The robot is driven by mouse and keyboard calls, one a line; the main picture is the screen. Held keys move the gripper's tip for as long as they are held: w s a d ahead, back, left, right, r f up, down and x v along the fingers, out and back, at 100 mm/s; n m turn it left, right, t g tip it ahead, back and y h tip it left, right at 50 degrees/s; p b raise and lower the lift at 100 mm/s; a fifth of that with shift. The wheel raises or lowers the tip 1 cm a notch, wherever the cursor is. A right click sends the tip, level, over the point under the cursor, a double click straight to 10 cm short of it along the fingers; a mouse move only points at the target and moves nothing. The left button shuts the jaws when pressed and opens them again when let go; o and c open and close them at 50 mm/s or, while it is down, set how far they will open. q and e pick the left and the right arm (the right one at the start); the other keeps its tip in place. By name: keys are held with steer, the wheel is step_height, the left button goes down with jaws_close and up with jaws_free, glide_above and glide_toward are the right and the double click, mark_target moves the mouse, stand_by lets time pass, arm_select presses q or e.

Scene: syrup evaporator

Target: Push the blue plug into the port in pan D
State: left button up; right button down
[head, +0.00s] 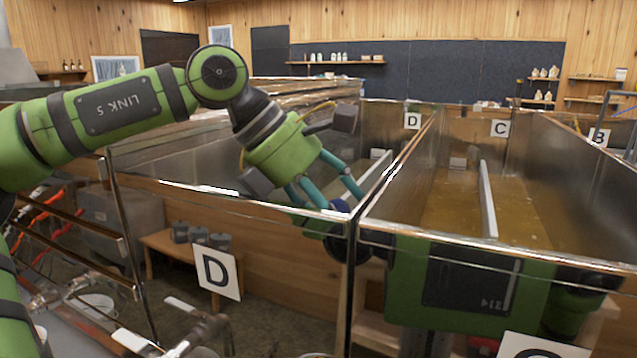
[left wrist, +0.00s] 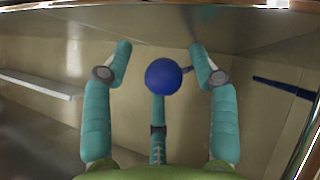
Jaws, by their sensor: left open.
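My left gripper (head: 343,200) reaches down over the front rim of pan D (head: 180,197), near its right front corner. Its teal fingers are open, and they also show in the left wrist view (left wrist: 160,48). The blue plug has a round blue head (left wrist: 164,76), which lies between the spread fingers, in front of the middle finger. A gap shows on both sides of it, though a short dark stub by the head comes close to the right finger. In the head view the plug (head: 338,206) is partly hidden by the fingers. The port is not visible. My right gripper is out of view.
A dark blue bar (left wrist: 283,88) lies right of the fingers, and a pale ledge (left wrist: 40,86) lies left. Pan C (head: 520,253), holding amber liquid, adjoins on the right. The metal wall between the pans is close to the gripper.

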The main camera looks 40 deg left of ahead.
arm_select(q)
steer(key=v, duration=1.2)
steer(key=shift+w, duration=0.1)
